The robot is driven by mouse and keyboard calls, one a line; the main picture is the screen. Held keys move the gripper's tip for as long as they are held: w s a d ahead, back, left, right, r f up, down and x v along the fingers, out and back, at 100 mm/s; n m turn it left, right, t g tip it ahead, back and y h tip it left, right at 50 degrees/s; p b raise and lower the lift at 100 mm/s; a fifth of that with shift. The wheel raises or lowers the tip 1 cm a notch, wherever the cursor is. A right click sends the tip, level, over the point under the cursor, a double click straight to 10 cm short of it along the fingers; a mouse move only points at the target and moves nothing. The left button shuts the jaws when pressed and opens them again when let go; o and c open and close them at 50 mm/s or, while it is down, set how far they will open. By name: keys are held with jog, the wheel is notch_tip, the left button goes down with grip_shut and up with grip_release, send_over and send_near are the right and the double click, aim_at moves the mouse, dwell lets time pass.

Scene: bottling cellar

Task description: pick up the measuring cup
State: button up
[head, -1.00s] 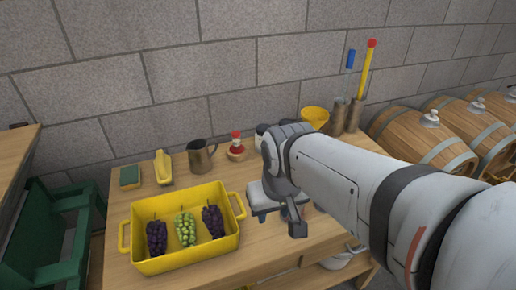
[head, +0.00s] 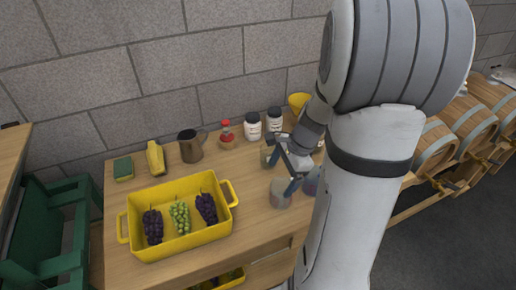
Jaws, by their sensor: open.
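Several small see-through vessels stand on the wooden table around my gripper (head: 282,172). A greyish clear cup (head: 280,195) stands just below and in front of the fingers. A second clear vessel with purplish contents (head: 311,184) is to its right, partly behind my arm. Another greyish vessel (head: 266,156) shows behind the fingers. I cannot tell for certain which is the measuring cup. My gripper is open, pointing down over this group, with nothing seen between its fingers. My arm hides part of the table's right side.
A yellow crate (head: 137,236) with grape bunches stands at the front left. A brown jug (head: 190,147), a red-capped bottle (head: 226,136), white jars (head: 253,127) and a yellow funnel (head: 298,102) line the back. Barrels (head: 437,146) stand at the right.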

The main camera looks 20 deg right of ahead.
aim_at(281, 189)
jog(key=f+m, duration=0.1)
jog(key=f, duration=0.2)
jog(key=w+d+f+m, duration=0.1)
jog(key=f+m, duration=0.1)
jog(key=f, duration=0.1)
jog(key=w+f+m, duration=0.1)
jog(key=f, duration=0.3)
jog(key=shift+d, duration=0.15)
jog(key=c, duration=1.1)
